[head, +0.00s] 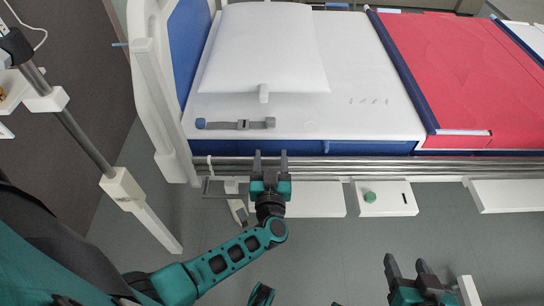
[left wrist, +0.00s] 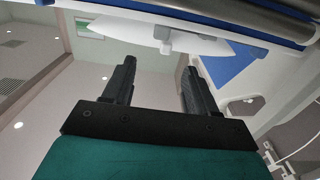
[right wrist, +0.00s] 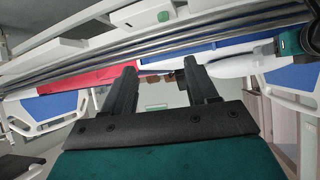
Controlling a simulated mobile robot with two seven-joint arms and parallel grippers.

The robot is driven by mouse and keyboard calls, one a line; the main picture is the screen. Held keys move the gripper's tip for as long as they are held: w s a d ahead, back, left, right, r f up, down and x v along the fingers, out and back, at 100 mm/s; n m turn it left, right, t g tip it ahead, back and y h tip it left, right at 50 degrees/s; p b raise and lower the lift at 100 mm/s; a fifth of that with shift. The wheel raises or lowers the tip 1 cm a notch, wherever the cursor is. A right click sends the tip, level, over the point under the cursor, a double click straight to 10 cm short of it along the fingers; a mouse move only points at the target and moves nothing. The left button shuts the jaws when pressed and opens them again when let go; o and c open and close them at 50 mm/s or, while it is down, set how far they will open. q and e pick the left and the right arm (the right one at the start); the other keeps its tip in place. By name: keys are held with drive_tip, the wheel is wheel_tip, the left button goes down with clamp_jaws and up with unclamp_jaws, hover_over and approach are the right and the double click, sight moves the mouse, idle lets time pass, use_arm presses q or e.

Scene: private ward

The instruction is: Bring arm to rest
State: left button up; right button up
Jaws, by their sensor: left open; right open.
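My left gripper (head: 270,160) is open and empty at the bed's near side, by the metal side rails (head: 350,168). In the left wrist view its two dark fingers (left wrist: 155,85) stand apart with nothing between them. My right gripper (head: 405,268) is open and empty, lower right in the head view, over the floor and apart from the bed. In the right wrist view its fingers (right wrist: 163,90) are spread with nothing held. My left arm reaches in from the lower left; most of the right arm is out of view.
The bed (head: 375,108) holds a white pillow (head: 262,45), a grey strap-like device (head: 240,124) and a red blanket (head: 465,70). A white panel (head: 390,203) with a green button sits below the rails. A pole (head: 85,140) stands at left. Grey floor (head: 340,255) is clear between the grippers.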

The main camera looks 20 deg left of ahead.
use_arm(q)
drive_tip(key=shift+r, duration=0.1)
drive_tip(key=s+d+r+m+h+p, duration=0.5)
drive_tip(key=s+d+r+h+p, duration=0.15)
drive_tip(key=h, duration=0.25)
drive_tip(key=s+a+r+m+g+p, duration=0.1)
drive_tip(key=s+a+m+g+p, duration=0.1)
drive_tip(key=s+g, duration=0.3)
drive_tip(key=s+a+p, duration=0.1)
drive_tip(key=s, duration=0.3)
drive_tip(key=shift+a+r+m+g+h, duration=0.25)
drive_tip(key=shift+r+m+g+h, duration=0.05)
drive_tip(key=shift+r, duration=0.1)
use_arm(e)
drive_tip(key=s+d+r, duration=0.1)
drive_tip(key=d+r, duration=0.2)
drive_tip(key=r, duration=0.2)
drive_tip(key=shift+s+r+h, duration=0.2)
drive_tip(key=shift+r+h, duration=0.2)
use_arm(q)
drive_tip(key=shift+o, duration=0.3)
